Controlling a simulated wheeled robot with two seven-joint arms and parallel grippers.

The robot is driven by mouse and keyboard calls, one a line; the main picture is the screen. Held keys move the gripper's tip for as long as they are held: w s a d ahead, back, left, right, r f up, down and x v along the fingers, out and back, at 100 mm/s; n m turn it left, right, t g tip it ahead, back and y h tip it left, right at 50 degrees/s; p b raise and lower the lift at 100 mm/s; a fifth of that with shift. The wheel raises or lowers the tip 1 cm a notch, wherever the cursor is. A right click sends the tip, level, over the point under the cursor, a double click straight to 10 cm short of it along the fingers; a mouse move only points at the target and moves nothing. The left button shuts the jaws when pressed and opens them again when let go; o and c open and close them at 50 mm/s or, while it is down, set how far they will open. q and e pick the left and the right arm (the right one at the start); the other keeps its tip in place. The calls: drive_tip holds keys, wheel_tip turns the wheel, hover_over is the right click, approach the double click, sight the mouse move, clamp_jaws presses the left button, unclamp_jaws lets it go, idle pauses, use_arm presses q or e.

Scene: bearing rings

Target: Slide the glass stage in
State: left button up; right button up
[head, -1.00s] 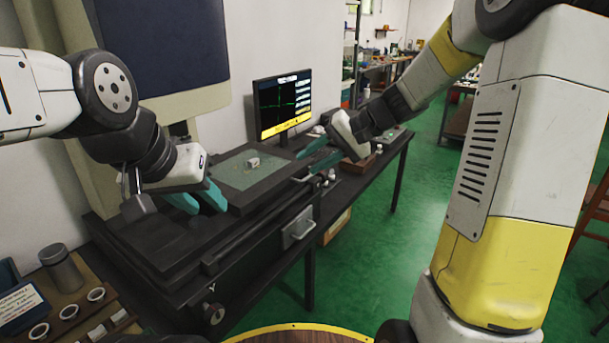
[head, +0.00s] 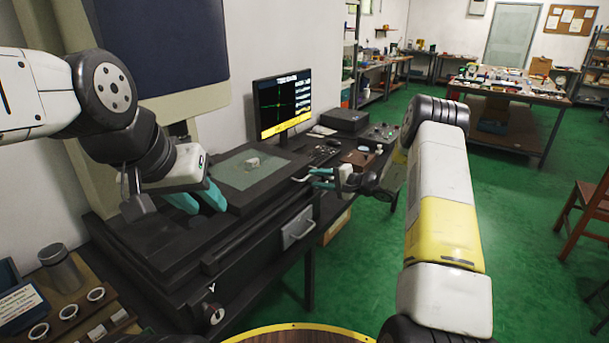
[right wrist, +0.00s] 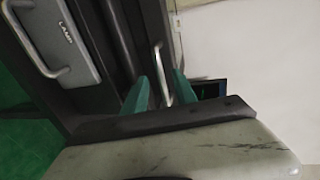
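The glass stage (head: 235,172) is a greenish translucent plate in a dark frame, on top of the black measuring machine. A small pale block-like part (head: 253,162) sits on it. A thin bar handle (head: 300,179) sticks out at the stage's right side; it also shows in the right wrist view (right wrist: 159,68). My right gripper (head: 312,178) is at this handle, its teal fingers apart (right wrist: 160,88) with the bar's near end appearing between them. My left gripper (head: 200,200) is low at the stage's left front edge.
A monitor (head: 283,103) stands behind the stage. A wooden tray with several rings (head: 68,312) and a metal cylinder (head: 62,268) is at lower left.

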sight(308, 177)
drive_tip(key=shift+x, duration=2.3)
drive_tip(key=shift+c, duration=0.3)
clamp_jaws()
